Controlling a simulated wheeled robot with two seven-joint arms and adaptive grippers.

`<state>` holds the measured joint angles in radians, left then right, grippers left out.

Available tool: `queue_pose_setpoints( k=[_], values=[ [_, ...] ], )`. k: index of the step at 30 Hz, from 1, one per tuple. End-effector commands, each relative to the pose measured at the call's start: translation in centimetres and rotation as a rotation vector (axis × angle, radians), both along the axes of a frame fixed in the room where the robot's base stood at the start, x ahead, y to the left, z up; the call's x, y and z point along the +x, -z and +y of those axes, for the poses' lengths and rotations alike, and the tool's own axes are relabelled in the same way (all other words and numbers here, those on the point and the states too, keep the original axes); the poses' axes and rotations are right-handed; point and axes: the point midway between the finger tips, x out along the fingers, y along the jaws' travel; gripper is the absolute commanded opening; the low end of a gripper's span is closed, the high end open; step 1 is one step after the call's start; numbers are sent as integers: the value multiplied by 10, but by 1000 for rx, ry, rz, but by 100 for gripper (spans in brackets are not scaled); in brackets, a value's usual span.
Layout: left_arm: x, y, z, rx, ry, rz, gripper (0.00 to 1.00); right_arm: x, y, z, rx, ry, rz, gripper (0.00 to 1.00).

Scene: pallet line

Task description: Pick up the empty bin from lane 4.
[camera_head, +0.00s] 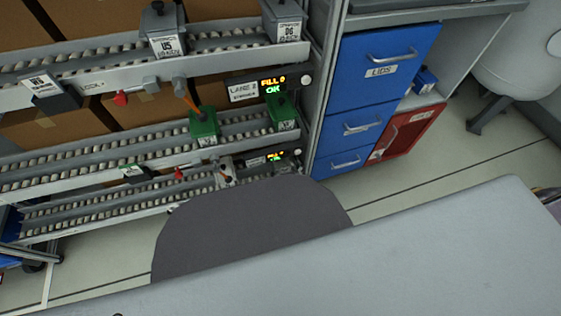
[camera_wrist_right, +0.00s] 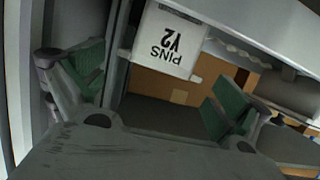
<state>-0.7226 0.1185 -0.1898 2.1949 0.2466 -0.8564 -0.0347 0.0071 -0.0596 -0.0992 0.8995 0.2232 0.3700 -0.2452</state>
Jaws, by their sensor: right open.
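My right gripper (camera_wrist_right: 157,88) is open in the right wrist view, its two green finger pads apart with nothing between them. A bin with a white label reading PINS Y2 (camera_wrist_right: 170,42), upside down in the picture, is just beyond the fingers. I cannot read the lower sign (camera_head: 267,158), so lane 4 is not certain. My left gripper is not in view.
Two green bins (camera_head: 203,128) (camera_head: 282,110) stand on the middle lane by the LANE 2 sign (camera_head: 243,90). Grey bins (camera_head: 166,32) (camera_head: 284,20) stand on the top lane. A grey surface (camera_head: 420,250) fills the foreground.

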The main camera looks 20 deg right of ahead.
Motion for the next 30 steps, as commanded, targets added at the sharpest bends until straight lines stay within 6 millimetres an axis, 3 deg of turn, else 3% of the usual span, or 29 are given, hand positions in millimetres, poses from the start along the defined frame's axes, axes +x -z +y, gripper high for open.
queue_pose_setpoints(
  k=[8, 30],
  values=[
    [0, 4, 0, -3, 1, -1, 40, 4, 2, 0, 0, 0, -1, 100],
    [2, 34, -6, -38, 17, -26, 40, 44, 12, -1, 0, 0, 0, 100]
  ],
)
